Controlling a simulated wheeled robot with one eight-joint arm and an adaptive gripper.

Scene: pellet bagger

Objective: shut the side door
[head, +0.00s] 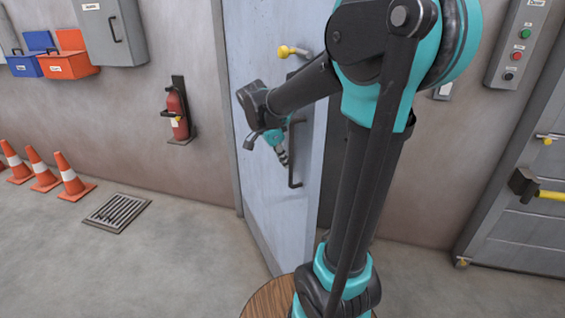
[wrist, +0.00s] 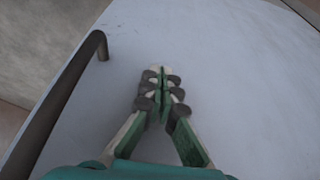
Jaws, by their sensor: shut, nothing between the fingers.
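The side door (head: 262,190) is a pale blue-grey panel standing ajar, with a dark gap along its right edge. It has a dark vertical pull handle (head: 294,165) and a yellow knob (head: 290,51) above. My gripper (head: 284,160) is in front of the door face, just left of the handle. In the wrist view the door face (wrist: 230,70) fills most of the picture, and the handle (wrist: 60,95) runs along the left. My gripper (wrist: 160,72) is shut and empty, pointing at the door; I cannot tell whether it touches.
A round wooden top (head: 268,297) is near my arm. A red extinguisher (head: 177,113) hangs on the wall left of the door. Orange cones (head: 42,170) and a floor grate (head: 117,213) are at left. Another door with a yellow bar (head: 548,196) is at right.

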